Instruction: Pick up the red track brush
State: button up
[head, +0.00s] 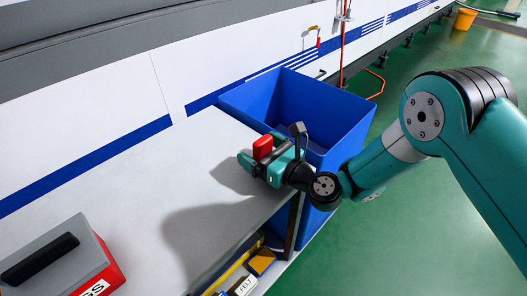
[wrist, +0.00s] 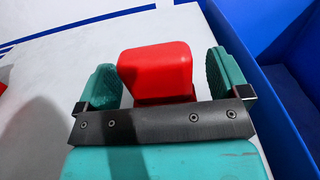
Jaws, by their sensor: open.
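The red track brush (wrist: 156,72) is a red block in the wrist view, with a narrower dark red part below it. It lies between the two open fingers of my gripper (wrist: 165,80), with a gap on each side. In the head view the brush (head: 263,147) shows as a red block at my gripper (head: 259,162), over the grey table near its right edge. The gripper's palm hides the near part of the brush. I cannot tell whether the brush touches the table.
A blue bin (head: 340,116) stands right beside the table (head: 130,185). A red box with a grey top and black handle (head: 40,258) sits at the front left. A shelf with small items, one marked FELT (head: 243,286), is under the table edge. A white machine wall runs behind.

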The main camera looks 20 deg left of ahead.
jog(key=shift+w+a, duration=0.25)
jog(key=shift+a, duration=0.3)
jog(key=c, duration=1)
jog(key=shift+r, duration=0.1)
jog(key=shift+c, duration=0.2)
